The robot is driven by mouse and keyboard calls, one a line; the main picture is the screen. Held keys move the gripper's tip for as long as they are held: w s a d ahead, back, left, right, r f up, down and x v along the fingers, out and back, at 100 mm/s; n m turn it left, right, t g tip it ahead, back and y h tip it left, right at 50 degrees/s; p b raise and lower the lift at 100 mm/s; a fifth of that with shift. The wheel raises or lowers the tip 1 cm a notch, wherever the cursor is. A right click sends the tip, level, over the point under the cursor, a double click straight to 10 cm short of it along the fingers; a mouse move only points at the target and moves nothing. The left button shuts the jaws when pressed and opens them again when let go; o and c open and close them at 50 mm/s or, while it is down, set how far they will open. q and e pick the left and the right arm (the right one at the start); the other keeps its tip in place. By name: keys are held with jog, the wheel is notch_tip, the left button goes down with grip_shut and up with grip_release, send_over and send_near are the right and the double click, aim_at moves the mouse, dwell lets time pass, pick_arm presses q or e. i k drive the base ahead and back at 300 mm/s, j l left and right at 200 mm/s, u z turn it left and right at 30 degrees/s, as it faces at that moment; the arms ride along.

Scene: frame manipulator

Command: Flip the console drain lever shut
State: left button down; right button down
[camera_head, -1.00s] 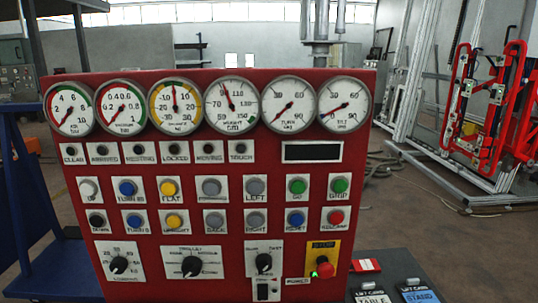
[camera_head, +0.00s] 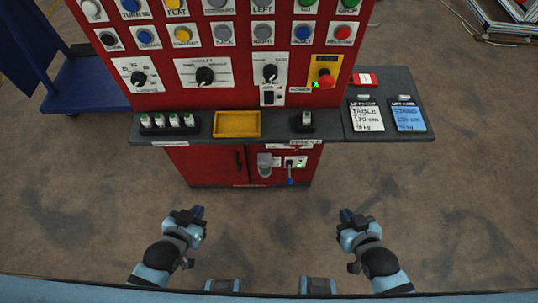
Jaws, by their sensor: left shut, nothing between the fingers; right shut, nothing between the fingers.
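The red console (camera_head: 215,165) stands ahead of me. My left gripper (camera_head: 198,211) is shut and empty, in front of and left of the lever. My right gripper (camera_head: 345,213) is shut and empty, in front of and right of it. Both are apart from the console.
A dark shelf (camera_head: 200,137) juts out above the lever. It bears a yellow tray (camera_head: 237,124), several small vials (camera_head: 174,121), another vial (camera_head: 306,119), a white card (camera_head: 367,116) and a blue card (camera_head: 408,116). A blue cart (camera_head: 92,88) stands left. The floor before the console is clear.

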aim_at(289, 180)
jog(key=k, duration=0.9)
